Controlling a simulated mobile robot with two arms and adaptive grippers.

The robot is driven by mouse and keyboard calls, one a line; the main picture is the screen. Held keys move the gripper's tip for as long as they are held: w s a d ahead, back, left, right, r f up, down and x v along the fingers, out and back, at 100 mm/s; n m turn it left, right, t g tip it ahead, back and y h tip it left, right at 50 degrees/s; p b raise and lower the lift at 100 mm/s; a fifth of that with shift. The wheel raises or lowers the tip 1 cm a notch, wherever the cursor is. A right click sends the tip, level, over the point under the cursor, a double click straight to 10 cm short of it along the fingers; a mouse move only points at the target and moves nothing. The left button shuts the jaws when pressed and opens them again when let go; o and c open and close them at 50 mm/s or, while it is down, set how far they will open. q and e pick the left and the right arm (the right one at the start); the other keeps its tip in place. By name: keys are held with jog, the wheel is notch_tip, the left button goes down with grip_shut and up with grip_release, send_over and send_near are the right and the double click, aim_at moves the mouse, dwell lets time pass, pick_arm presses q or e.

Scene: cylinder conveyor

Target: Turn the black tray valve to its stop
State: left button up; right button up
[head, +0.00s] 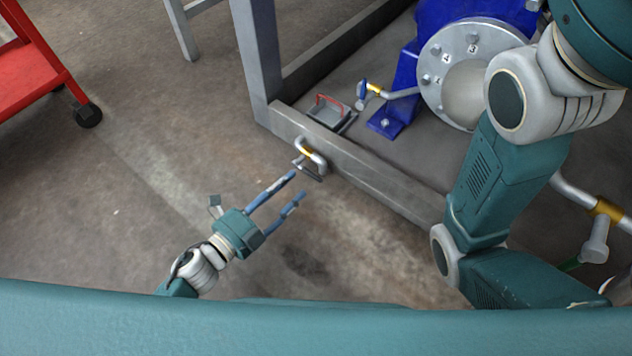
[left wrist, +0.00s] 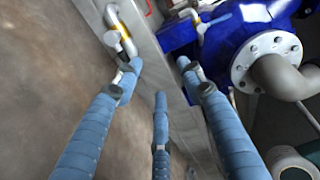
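The tray valve (head: 308,172) has a dark lever at the end of a short grey pipe with a yellow band, on the outer side of the grey frame beam. It also shows in the left wrist view (left wrist: 119,44), at the upper left, beyond the left fingertip. My left gripper (head: 297,184) is just below and left of the valve in the head view. Its blue fingers are spread with nothing between them, as the left wrist view (left wrist: 158,75) also shows. My right gripper is not in view.
The grey frame beam (head: 375,180) runs beside the valve. Behind it are a small tray with a red handle (head: 330,112), a blue-lever valve (head: 362,93) and a blue pump (head: 432,20). A red cart (head: 30,75) stands at far left. The floor around my left gripper is clear.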

pick_arm(q)
jog(key=y, duration=0.1)
send_near(307, 172)
jog(key=shift+s+f+m+g, duration=0.15)
jog(key=shift+s+m+g, duration=0.25)
jog(key=shift+s, duration=0.7)
jog(key=shift+w+d+f+b, duration=0.1)
jog(key=shift+w+f+b, duration=0.1)
jog(key=shift+b, duration=0.15)
jog(key=b+x, duration=0.4)
jog(key=x, duration=0.4)
jog(key=shift+w+d, duration=0.2)
jog(key=shift+w, duration=0.05)
jog(key=shift+w+d, duration=0.45)
jog(key=shift+w, duration=0.15)
jog(key=shift+c, duration=0.2)
grip_shut()
